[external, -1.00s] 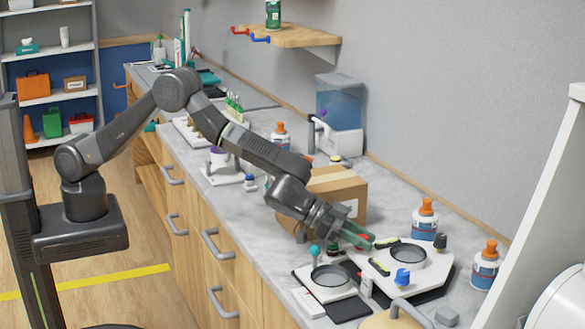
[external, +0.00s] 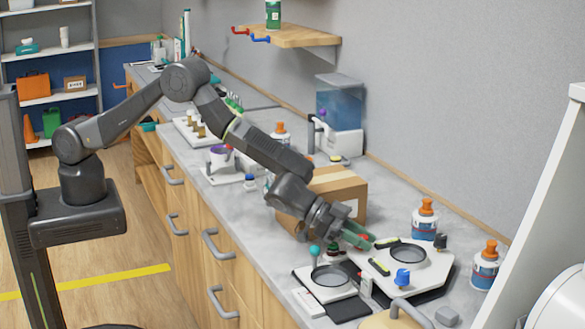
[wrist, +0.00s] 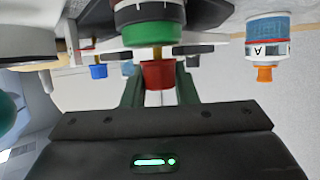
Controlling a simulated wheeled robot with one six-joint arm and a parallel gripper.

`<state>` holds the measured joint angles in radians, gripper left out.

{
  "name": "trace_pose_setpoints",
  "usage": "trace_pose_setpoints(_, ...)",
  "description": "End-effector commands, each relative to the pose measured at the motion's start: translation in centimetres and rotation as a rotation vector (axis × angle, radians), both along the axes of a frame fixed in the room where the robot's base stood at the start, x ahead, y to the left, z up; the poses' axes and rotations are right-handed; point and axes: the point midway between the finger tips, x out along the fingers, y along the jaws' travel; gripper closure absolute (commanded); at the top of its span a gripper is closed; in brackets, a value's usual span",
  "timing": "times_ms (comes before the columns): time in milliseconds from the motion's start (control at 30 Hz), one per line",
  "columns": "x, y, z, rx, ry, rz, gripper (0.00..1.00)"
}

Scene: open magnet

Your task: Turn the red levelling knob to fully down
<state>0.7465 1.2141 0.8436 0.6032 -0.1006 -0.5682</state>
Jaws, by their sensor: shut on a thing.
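The red levelling knob (wrist: 158,74) sits between the two green fingers of my gripper (wrist: 159,90) in the wrist view. The fingers are shut on its sides. A brass-coloured stem and a green disc (wrist: 153,35) with a dark round body lie just beyond it. In the external view my gripper (external: 357,238) reaches over the back left of the white plate device (external: 430,266), and only a sliver of red shows between the fingers. The knob's turn position cannot be read.
A blue knob (external: 403,276) stands at the device's front, and a round dark dish (external: 408,254) sits on it. A teal ball (external: 314,250) is left of my gripper. Orange-capped bottles (external: 425,219) stand behind, and a cardboard box (external: 338,190) stands close behind my wrist.

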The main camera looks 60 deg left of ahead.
Motion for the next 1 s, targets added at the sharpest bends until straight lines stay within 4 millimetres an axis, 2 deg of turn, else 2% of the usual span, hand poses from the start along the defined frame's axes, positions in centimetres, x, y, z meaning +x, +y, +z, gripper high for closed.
trace_pose_setpoints(33,-0.1,0.0,-0.1,0.0,0.001,-0.001,0.97)
trace_pose_setpoints(67,-0.1,0.0,-0.1,0.0,0.001,-0.001,0.7)
trace_pose_setpoints(167,-0.1,0.0,-0.1,0.001,0.0,-0.001,0.52)
trace_pose_setpoints(567,-0.2,0.2,0.0,0.0,0.0,0.0,0.52)
trace_pose_setpoints(1000,-3.5,3.6,1.7,0.0,0.0,0.0,0.52)
